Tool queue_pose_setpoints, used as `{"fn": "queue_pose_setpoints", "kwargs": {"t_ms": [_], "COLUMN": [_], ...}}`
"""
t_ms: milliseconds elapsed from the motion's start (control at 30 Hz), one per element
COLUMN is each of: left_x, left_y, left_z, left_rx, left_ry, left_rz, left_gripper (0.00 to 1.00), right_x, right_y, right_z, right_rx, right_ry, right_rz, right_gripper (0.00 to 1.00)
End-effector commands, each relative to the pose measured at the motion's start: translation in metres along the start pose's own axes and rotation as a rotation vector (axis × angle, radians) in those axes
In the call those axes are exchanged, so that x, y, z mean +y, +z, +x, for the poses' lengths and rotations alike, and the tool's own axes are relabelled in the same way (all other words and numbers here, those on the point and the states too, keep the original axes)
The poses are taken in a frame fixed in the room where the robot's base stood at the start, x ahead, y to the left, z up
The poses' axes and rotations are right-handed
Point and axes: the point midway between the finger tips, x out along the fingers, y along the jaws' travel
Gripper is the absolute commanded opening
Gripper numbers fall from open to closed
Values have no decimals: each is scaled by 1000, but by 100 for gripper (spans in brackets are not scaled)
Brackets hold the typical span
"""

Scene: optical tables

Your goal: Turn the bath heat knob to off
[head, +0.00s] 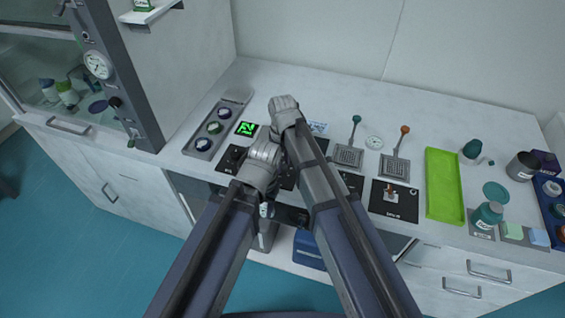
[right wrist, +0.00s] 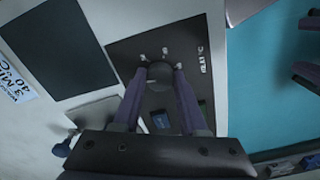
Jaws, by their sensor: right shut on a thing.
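The bath heat knob (right wrist: 160,76) is a round black knob on a black panel (right wrist: 190,40) with white marks and a "°C" label, in the right wrist view. My right gripper (right wrist: 159,72) is shut on the knob, one purple finger on each side. In the head view the knob and the right fingertips are hidden behind my arms. A dark gripper body shows by the counter's front edge, but I cannot make out its fingers. My left gripper's jaws do not show clearly.
A white card reading "3 MIN 40" (right wrist: 20,78) lies behind a dark square plate (right wrist: 62,45). On the counter, another black knob panel (head: 235,156) stands left of my arms.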

Motion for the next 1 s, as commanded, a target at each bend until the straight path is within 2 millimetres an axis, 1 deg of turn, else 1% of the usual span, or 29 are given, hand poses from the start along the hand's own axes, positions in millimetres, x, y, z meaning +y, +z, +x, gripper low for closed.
{"fn": "queue_pose_setpoints", "kwargs": {"t_ms": [200, 400, 967, 1000], "left_x": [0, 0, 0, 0], "left_y": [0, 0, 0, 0], "left_z": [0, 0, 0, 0], "left_rx": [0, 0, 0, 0], "left_ry": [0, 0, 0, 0], "left_rz": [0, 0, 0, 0], "left_gripper": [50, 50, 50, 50], "right_x": [0, 0, 0, 0], "right_y": [0, 0, 0, 0], "right_z": [0, 0, 0, 0], "right_rx": [-1, -1, 0, 0], "right_ry": [0, 0, -1, -1], "right_rz": [-117, -178, -207, -207], "right_gripper": [0, 0, 0, 43]}}
